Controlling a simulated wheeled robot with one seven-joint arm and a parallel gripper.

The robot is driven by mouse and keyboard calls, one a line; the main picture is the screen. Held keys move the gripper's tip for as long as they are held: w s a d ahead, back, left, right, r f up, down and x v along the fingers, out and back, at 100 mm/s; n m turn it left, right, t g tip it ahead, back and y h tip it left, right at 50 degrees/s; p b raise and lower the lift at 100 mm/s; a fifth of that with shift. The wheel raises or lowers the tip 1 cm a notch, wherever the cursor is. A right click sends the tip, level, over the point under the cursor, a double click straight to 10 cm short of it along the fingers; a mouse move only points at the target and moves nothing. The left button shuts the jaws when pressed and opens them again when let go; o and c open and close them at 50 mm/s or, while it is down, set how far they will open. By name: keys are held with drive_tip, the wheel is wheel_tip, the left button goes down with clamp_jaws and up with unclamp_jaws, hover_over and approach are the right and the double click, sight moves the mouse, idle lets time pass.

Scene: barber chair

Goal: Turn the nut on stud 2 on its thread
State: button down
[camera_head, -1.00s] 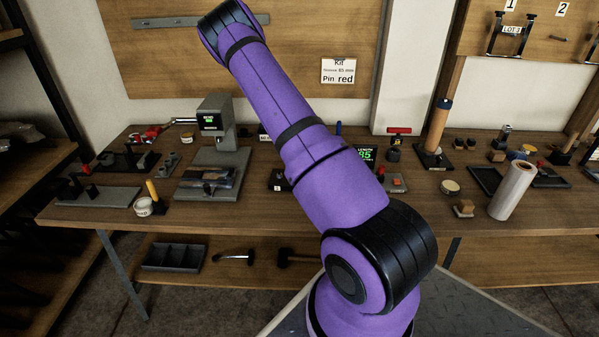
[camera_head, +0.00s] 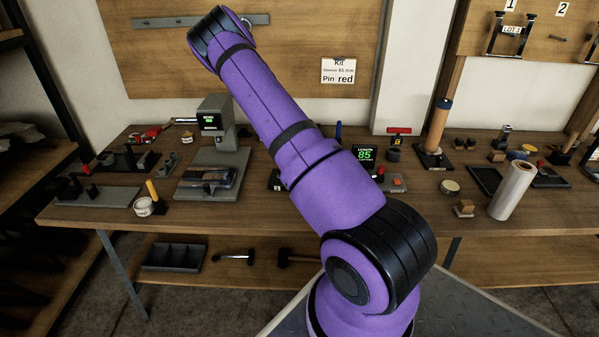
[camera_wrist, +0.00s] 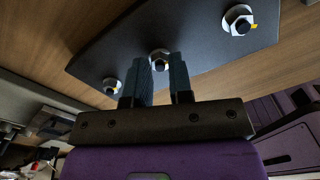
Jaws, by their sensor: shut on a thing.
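In the wrist view a dark plate (camera_wrist: 205,50) carries three studs with silver nuts and yellow marks. My gripper (camera_wrist: 161,70) has its two dark ribbed fingers on either side of the middle nut (camera_wrist: 159,58), shut on it. The left nut (camera_wrist: 111,86) and the right nut (camera_wrist: 239,20) stand clear of the fingers. I see no stud numbers, so I cannot tell from labels which is stud 2. In the head view neither the nuts nor the gripper can be made out.
The wooden bench (camera_head: 280,222) holds a grey press (camera_head: 216,125), a white roll (camera_head: 511,190), a display reading 85 (camera_head: 365,156) and a tall wooden-handled tool (camera_head: 438,128). A grey bin (camera_head: 172,258) and hammers lie on the lower shelf.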

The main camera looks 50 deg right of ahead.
idle(0.4)
drive_tip(key=c, duration=1)
unclamp_jaws()
wheel_tip(320, 180, up, 11)
drive_tip(key=shift+f, duration=0.1)
